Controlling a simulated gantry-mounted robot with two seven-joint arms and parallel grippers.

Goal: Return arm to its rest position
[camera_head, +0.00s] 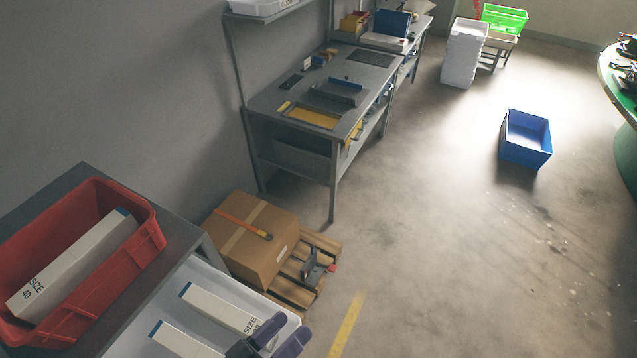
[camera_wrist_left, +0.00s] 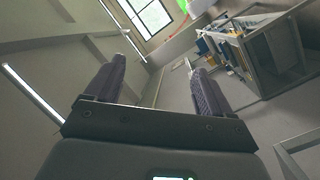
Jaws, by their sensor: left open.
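My left gripper (camera_head: 277,337) shows at the bottom edge of the head view, in front of the white bin. In the left wrist view its two purple-grey fingers (camera_wrist_left: 152,88) stand apart with nothing between them. Beyond them are the wall, a window and a workbench, tilted in the picture. The rest of the left arm is cut off by the frame in the head view. My right gripper is in neither view.
A red bin (camera_head: 150,232) with a white box marked SIZE 40 (camera_head: 75,262) stands on a grey table. A white bin (camera_head: 205,277) holds more white boxes. A cardboard box (camera_head: 250,240) sits on a pallet (camera_head: 325,247). A blue crate (camera_head: 526,150) lies on open floor.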

